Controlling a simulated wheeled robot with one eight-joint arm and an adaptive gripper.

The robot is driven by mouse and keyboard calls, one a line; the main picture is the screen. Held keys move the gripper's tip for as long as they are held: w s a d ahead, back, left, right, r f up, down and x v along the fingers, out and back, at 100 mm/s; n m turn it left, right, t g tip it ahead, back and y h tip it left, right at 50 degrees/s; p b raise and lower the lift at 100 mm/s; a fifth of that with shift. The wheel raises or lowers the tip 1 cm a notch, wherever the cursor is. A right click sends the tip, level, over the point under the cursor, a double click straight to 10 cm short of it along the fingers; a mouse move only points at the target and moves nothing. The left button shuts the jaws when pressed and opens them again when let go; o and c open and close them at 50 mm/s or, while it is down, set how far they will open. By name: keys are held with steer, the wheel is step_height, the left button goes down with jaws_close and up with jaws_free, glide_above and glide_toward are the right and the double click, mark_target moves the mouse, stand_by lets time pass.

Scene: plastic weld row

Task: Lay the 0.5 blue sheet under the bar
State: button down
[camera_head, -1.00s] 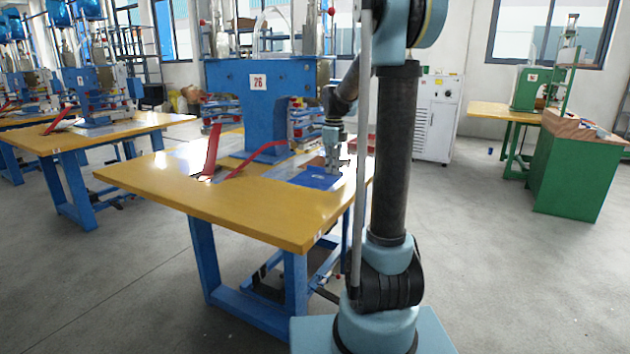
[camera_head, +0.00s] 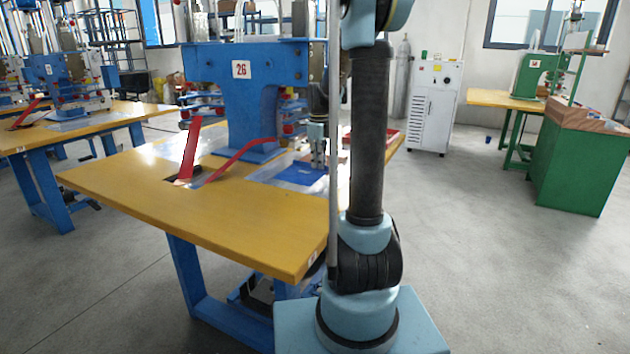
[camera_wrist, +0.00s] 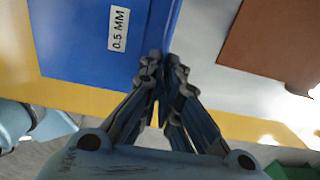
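The blue sheet (camera_head: 300,174) lies flat and low at the right of the yellow table, beside the blue welding machine (camera_head: 250,95) numbered 26. In the wrist view the blue sheet (camera_wrist: 85,45) fills the upper left, with a white label (camera_wrist: 118,30) reading 0.5 MM. My gripper (camera_wrist: 162,58) is at the sheet's right edge, its fingertips close together with the edge between them. My gripper also shows in the head view (camera_head: 319,165), pointing down at the sheet's right side. I cannot clearly make out the machine's bar; my arm and the machine frame hide part of that area.
The yellow table (camera_head: 190,215) has a bare front. Two red strips, one upright (camera_head: 189,150) and one slanting (camera_head: 240,155), stand left of the sheet. A brown sheet (camera_wrist: 270,42) lies right of my gripper.

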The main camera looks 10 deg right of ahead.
mark_target(319, 184)
steer(key=shift+d+f, duration=0.15)
steer(key=shift+f, duration=2.8)
steer(key=c, duration=1.8)
jaws_free()
steer(key=shift+s+f, duration=0.1)
step_height(319, 184, up, 12)
steer(key=shift+r, duration=0.1)
